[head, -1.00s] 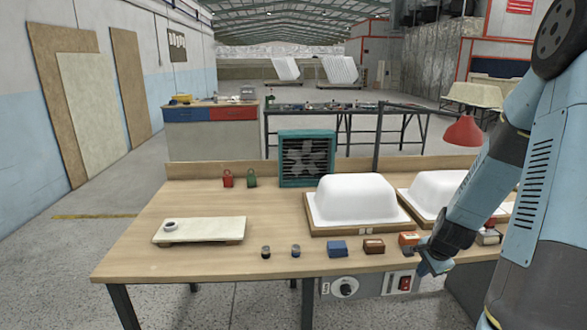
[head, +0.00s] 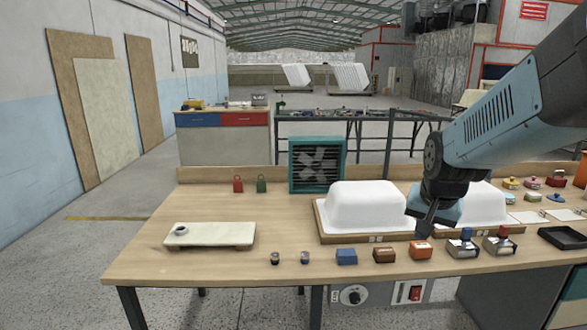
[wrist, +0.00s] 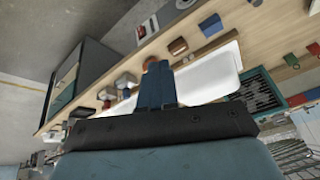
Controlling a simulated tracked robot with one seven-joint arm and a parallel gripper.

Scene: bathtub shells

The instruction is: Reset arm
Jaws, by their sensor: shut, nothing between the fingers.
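My gripper (head: 425,230) is at the end of my blue-grey arm, which comes in from the right in the head view. Its fingers point down in front of the gap between two white bathtub shells, the left shell (head: 362,207) and the right shell (head: 472,207). It hangs above the bench, near the orange block (head: 420,249). In the wrist view the fingers of my gripper (wrist: 157,85) are together with nothing between them. A white shell (wrist: 210,76) shows just beyond them.
The wooden bench (head: 205,267) bears a blue block (head: 346,256), a brown block (head: 384,255), a teal fan (head: 316,165) and a pale board (head: 210,236). A black tray (head: 562,237) is at the right. The bench's left middle is clear.

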